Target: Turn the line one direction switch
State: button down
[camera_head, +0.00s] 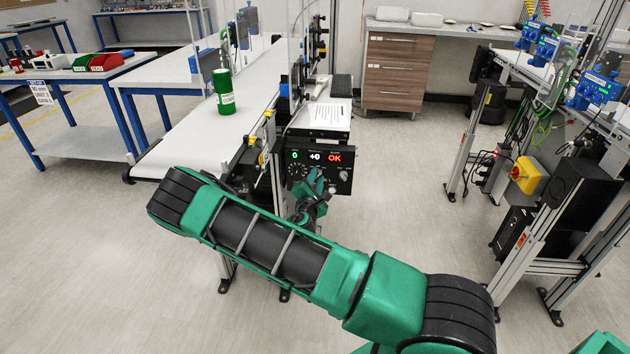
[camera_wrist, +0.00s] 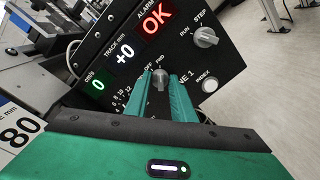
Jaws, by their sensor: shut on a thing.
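The line one control box (camera_head: 318,168) is black and hangs beside the conveyor's end. In the wrist view its panel (camera_wrist: 178,48) fills the upper middle, tilted. The grey direction switch (camera_wrist: 160,77) sits under the OFF and FWD marks, beside a partly covered line one label. My gripper (camera_wrist: 161,88) has its two green fingers closed around this knob, one on each side, hiding part of it. In the head view my gripper (camera_head: 312,186) is small, in front of the panel. The knob cannot be made out there.
The panel also has a RUN/STEP knob (camera_wrist: 205,37) and a white INDEX button (camera_wrist: 210,84). Its displays read 0, +0 and OK. A green canister (camera_head: 223,91) stands on the white conveyor belt (camera_head: 195,140). Open floor lies to the right, before another conveyor station (camera_head: 570,215).

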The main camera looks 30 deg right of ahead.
jog(key=shift+f+m, duration=0.1)
jog(key=shift+m, duration=0.4)
jog(key=c, duration=1.5)
grip_release()
jog(key=v, duration=1)
jog(key=shift+s+a, duration=0.25)
jog(key=shift+s, duration=0.05)
